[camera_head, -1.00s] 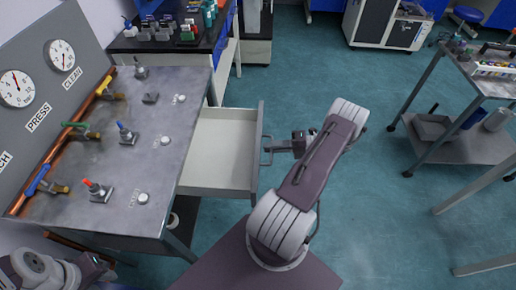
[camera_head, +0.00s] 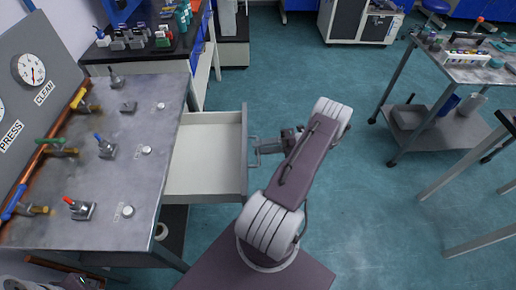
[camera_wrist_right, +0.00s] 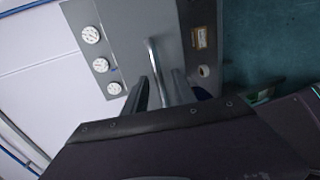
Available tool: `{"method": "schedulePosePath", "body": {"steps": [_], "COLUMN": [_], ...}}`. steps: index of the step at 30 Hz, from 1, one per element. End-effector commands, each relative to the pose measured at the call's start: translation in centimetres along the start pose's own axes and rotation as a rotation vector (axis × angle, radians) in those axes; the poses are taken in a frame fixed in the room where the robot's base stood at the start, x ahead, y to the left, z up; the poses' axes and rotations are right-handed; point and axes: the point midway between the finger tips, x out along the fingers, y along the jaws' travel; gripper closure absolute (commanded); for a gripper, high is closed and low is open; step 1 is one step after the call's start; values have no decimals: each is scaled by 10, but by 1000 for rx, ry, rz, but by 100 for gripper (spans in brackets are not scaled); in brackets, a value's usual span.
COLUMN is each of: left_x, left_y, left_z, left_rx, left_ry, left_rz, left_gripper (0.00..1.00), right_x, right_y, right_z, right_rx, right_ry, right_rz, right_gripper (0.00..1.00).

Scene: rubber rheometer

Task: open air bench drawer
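The air bench (camera_head: 115,200) stands on the left with valves and knobs on its grey top. Its drawer (camera_head: 207,158) is pulled well out to the right, and its pale inside shows empty. The drawer handle (camera_head: 253,152) is on the drawer's front; in the right wrist view the bar (camera_wrist_right: 153,62) shows between two separated fingers. My right gripper (camera_head: 263,146) is at the handle, with its fingers open around the bar and gaps on both sides. Contact cannot be told. My left gripper cannot be made out; only a bit of that arm shows at the bottom left.
A grey metal cart (camera_head: 440,128) with a lower shelf stands on the right. A dark bench (camera_head: 150,52) with bottles is at the back left. Blue floor (camera_head: 375,210) is clear between the drawer and the cart.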

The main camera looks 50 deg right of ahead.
Motion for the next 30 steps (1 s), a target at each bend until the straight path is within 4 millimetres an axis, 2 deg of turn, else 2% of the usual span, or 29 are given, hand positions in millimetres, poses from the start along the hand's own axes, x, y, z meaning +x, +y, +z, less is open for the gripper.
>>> {"method": "schedulePosePath", "body": {"steps": [6,12,30], "left_x": [8,12,11], "left_y": [0,0,0], "left_z": [1,1,1], "left_rx": [0,0,0], "left_ry": [0,0,0], "left_rz": [0,0,0], "left_gripper": [67,67,67], "right_x": [-50,-76,-78], "right_y": [-3,-2,0], "right_z": [0,0,0], "right_rx": [-1,1,2], "right_ry": [-4,-1,0], "right_rz": [-3,-2,-1], "right_gripper": [68,68,68]}}
